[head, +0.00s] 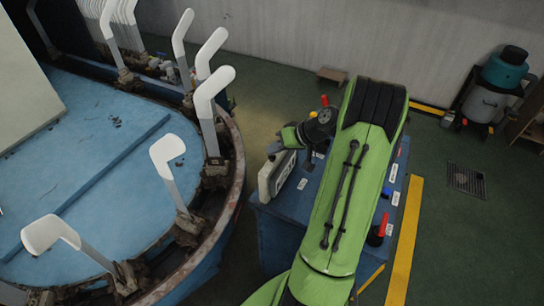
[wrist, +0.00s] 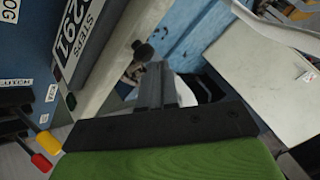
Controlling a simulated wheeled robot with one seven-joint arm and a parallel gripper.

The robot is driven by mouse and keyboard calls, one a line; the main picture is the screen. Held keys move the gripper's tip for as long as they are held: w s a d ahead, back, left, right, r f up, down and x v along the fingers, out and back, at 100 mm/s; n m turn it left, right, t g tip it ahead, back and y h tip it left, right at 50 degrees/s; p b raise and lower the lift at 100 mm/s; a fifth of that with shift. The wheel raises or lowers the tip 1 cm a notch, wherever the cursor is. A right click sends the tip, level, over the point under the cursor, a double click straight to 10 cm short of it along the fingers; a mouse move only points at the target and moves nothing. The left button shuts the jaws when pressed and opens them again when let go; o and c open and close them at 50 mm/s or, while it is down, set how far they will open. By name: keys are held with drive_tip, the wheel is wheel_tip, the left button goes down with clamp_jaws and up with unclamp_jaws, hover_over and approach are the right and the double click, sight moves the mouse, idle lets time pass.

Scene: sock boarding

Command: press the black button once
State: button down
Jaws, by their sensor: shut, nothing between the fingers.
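The black button (wrist: 143,50) is a small round dark knob on the pale side face of a counter box (wrist: 101,80) in the wrist view. The box carries a label with "291" and "STEPS". My gripper (wrist: 153,68) is shut and empty, its grey fingertips close beside the button in that picture; I cannot tell whether they touch it. In the head view the box (head: 264,186) sits at the left edge of a blue cabinet, and my gripper (head: 273,150) is at the box's upper end. I cannot make out the button there.
The blue cabinet (head: 275,226) also bears a red knob (head: 324,100), a yellow knob (head: 313,114) and a red-and-black lever (head: 378,231). To the left is a round blue machine (head: 100,150) with several white foot-shaped boards (head: 167,152) on its rim.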

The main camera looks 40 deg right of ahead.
sight(275, 156)
drive_tip(key=shift+f+b, duration=0.55)
drive_tip(key=shift+f, duration=0.05)
idle(0.6)
drive_tip(key=shift+r+p, duration=0.8)
drive_tip(key=shift+r, duration=0.3)
wheel_tip(275, 156, up, 5)
drive_tip(key=p, duration=0.4)
drive_tip(key=shift+r, duration=0.1)
idle(0.5)
